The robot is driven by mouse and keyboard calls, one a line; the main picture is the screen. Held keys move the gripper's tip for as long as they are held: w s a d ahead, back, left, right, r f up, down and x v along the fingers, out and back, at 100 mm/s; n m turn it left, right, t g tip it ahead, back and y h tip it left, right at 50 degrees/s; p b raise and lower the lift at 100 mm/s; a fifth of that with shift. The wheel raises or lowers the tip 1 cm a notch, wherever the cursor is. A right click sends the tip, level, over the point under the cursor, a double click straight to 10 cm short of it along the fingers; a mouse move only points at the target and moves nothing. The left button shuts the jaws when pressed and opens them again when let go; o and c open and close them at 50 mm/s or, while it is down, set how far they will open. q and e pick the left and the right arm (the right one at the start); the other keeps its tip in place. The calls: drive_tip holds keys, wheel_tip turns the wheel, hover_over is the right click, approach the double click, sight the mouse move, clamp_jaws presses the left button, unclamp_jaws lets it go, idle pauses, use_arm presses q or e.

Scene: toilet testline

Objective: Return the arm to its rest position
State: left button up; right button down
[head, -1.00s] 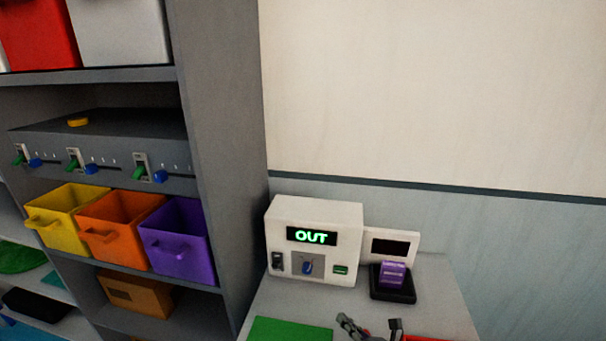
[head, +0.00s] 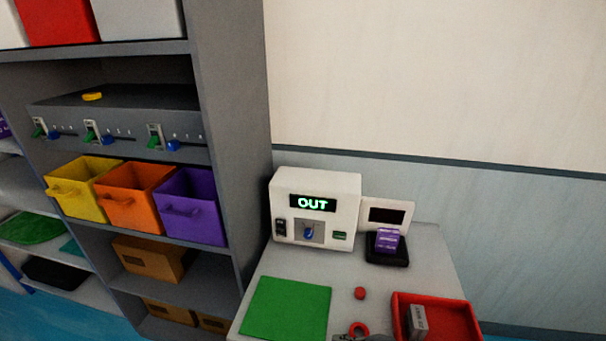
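A small grey part that looks like the tip of one of my grippers shows at the bottom edge, beside a red ring (head: 358,329) on the table. I cannot tell which arm it belongs to, or whether it is open or shut. No other part of my arms shows. A purple block (head: 387,240) sits on a black pad (head: 386,256) in front of a small dark display.
A white device (head: 316,181) reading "OUT" stands on the grey table. A green mat (head: 286,308), a red button-like piece (head: 360,293) and a red tray (head: 455,304) with a grey labelled block (head: 416,322) lie nearer. A shelf with yellow, orange and purple bins stands left.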

drive_tip(key=s+d+r+n+g+h, duration=0.25)
drive_tip(key=s+d+n+h, duration=0.65)
drive_tip(key=s+d+n, duration=0.6)
wheel_tip(320, 180, down, 25)
drive_tip(key=w+d+n+g, duration=0.1)
drive_tip(key=d+g, duration=0.1)
drive_tip(key=s+d+f+g, duration=0.1)
drive_tip(key=s+f, duration=1.7)
drive_tip(key=shift+s, duration=0.4)
